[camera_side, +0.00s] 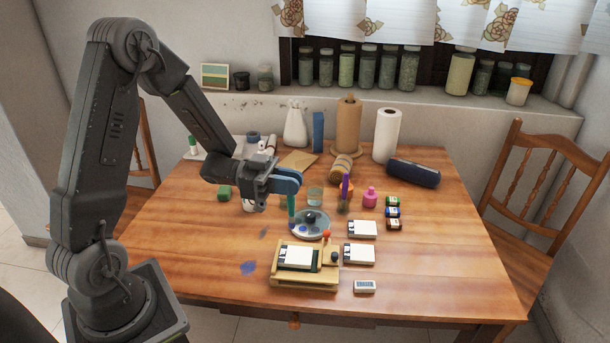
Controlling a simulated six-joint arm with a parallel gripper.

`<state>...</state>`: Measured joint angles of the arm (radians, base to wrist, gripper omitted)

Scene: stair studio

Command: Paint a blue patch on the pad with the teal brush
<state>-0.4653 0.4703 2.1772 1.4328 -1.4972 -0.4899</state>
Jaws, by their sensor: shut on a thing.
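My gripper (288,184), with blue fingers, is shut on the upright teal brush (291,206). The brush points down over the left side of the round grey palette (318,235), which has dark and blue paint spots. I cannot tell whether the tip touches the palette. The pad (296,257) is white with a dark left edge. It lies in a wooden holder (304,284) in front of the palette. I see no blue patch on it at this size.
Two more white pads (362,229) lie right of the holder. A blue smear (248,268) marks the table left of the holder.

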